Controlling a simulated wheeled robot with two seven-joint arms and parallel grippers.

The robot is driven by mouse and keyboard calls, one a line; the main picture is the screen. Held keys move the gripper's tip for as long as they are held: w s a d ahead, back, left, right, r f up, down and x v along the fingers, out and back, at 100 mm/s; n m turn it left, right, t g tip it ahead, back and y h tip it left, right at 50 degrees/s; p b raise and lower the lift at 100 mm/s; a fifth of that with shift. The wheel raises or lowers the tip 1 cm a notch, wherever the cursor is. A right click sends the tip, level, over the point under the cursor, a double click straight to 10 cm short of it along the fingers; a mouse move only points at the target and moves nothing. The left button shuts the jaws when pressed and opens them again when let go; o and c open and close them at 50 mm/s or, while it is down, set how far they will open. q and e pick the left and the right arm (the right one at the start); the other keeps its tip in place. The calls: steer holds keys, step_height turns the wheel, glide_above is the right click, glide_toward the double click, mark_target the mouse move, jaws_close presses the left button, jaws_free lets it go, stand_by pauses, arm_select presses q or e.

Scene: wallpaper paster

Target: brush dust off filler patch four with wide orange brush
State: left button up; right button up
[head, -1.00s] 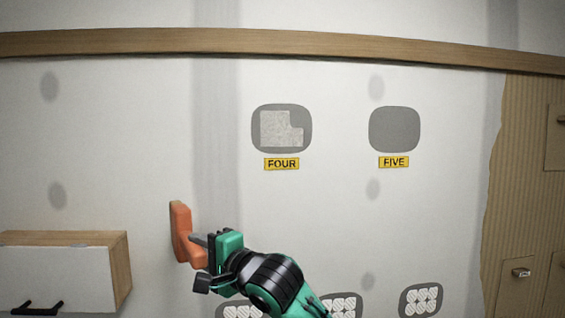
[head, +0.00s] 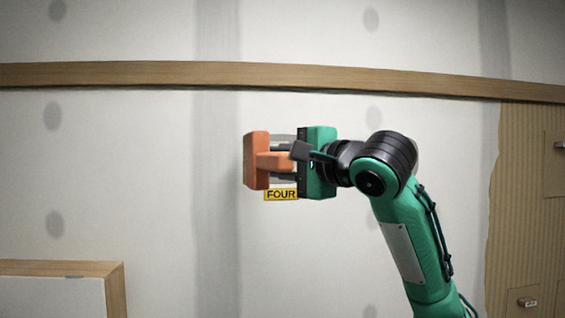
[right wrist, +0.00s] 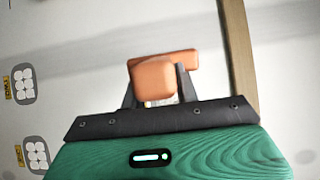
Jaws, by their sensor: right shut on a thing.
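The wide orange brush (head: 256,162) is in my right gripper (head: 284,156), in front of filler patch four. The right gripper is shut on the brush's handle, and the brush head points left. Only slivers of grey filler patch four (head: 284,137) show behind the brush and fingers; its dust is hidden. The yellow FOUR label (head: 281,195) is just below. In the right wrist view the orange brush (right wrist: 153,80) sits between the dark fingers, its bar behind. I cannot tell whether the brush touches the wall. My left gripper is out of view.
A wooden rail (head: 200,75) crosses the wall above. A wooden-sided cabinet (head: 116,290) is at lower left. Corrugated brown board (head: 520,200) covers the right. Other labelled patches (right wrist: 24,82) show in the right wrist view. My right arm hides patch five.

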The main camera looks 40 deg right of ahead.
steer(key=shift+s, duration=0.1)
steer(key=w+d, duration=0.3)
steer(key=w, duration=0.2)
steer(key=shift+w+d, duration=0.15)
steer(key=shift+w, duration=0.15)
steer(key=shift+w+d, duration=0.7)
steer(key=shift+w, duration=0.35)
stand_by(2.4)
stand_by(1.6)
steer(key=shift+s+d, duration=0.55)
steer(key=shift+d, duration=0.3)
steer(key=shift+s+d, duration=0.5)
steer(key=shift+d, duration=0.35)
steer(key=shift+d, duration=0.1)
steer(key=s+d, duration=0.4)
steer(key=d, duration=0.2)
steer(key=shift+d, duration=0.2)
steer(key=shift+s+d, duration=0.5)
steer(key=shift+d, duration=0.25)
steer(key=shift+s+d, duration=0.45)
steer(key=shift+d, duration=0.3)
